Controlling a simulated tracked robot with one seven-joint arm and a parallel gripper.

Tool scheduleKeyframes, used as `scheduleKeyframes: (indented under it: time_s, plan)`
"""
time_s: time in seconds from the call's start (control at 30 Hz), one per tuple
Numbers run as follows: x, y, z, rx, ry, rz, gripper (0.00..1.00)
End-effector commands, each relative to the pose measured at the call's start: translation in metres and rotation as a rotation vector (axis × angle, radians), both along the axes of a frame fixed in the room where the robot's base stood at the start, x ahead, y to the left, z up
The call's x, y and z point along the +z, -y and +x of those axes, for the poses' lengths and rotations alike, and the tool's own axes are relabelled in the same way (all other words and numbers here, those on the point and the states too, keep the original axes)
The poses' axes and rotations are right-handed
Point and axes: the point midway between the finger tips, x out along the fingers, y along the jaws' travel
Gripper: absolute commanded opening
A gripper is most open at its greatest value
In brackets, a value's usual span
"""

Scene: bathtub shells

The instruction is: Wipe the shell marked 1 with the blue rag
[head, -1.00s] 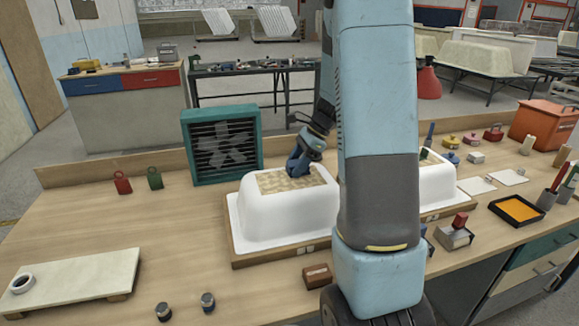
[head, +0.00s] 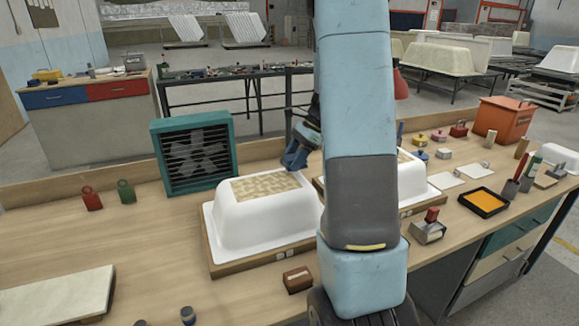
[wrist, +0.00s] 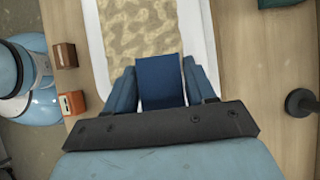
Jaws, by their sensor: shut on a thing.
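Two white bathtub shells lie upturned on wooden bases. The left shell (head: 262,225) has a mottled tan patch (head: 265,187) on its top; the patch also shows in the wrist view (wrist: 140,35). The right shell (head: 418,181) is partly hidden behind my arm. Small pale tags are on the bases' front edges, but I cannot read their marks. My gripper (head: 296,155) is raised at the right end of the left shell, seen apart from its patch. It is shut on the blue rag (wrist: 160,82), which sits between the fingers in the wrist view.
A teal fan (head: 193,152) stands behind the left shell. A brown block (head: 297,279) sits in front of it, and an orange block (wrist: 72,103) shows in the wrist view. An orange-filled tray (head: 484,202) lies to the right.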

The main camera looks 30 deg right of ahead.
Motion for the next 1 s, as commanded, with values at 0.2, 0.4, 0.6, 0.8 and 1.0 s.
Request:
scheduleKeyframes:
  time_s: [0.2, 0.4, 0.6, 0.8, 1.0]
  plan:
    - [0.019, -0.002, 0.001, 0.003, 0.001, 0.001, 0.22]
    - [0.037, -0.002, 0.001, 0.004, 0.000, 0.000, 0.22]
    - [0.051, -0.003, 0.001, 0.003, -0.001, 0.001, 0.22]
    - [0.055, -0.003, 0.001, 0.004, -0.002, 0.001, 0.22]
    - [0.055, -0.003, 0.001, 0.003, -0.001, 0.001, 0.22]
